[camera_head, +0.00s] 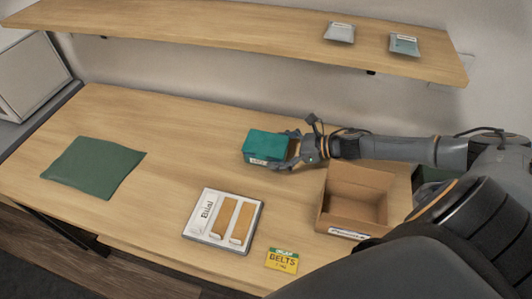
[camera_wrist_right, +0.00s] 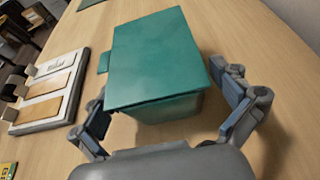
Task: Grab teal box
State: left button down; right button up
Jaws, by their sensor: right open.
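The teal box (camera_head: 265,146) stands on the wooden table near its middle, with a pale label on its front side. It also fills the centre of the right wrist view (camera_wrist_right: 160,65), where its lid shows from above. My right gripper (camera_head: 288,147) is at the right end of the box, its fingers open. In the right wrist view the gripper's fingertips (camera_wrist_right: 165,98) stand on either side of the near end of the box, and gaps show beside it. My left gripper is not in view.
An open cardboard box (camera_head: 337,211) stands just below my right forearm. A white tray with tan pieces (camera_head: 208,241), a yellow BELTS card (camera_head: 282,261) and a green mat (camera_head: 92,166) lie on the table. A shelf (camera_head: 230,36) overhangs the back.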

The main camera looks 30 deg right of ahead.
jog(key=shift+x, duration=0.95)
jog(key=shift+c, duration=0.4)
jog(key=c, duration=1.4)
jog(key=shift+c, duration=0.7)
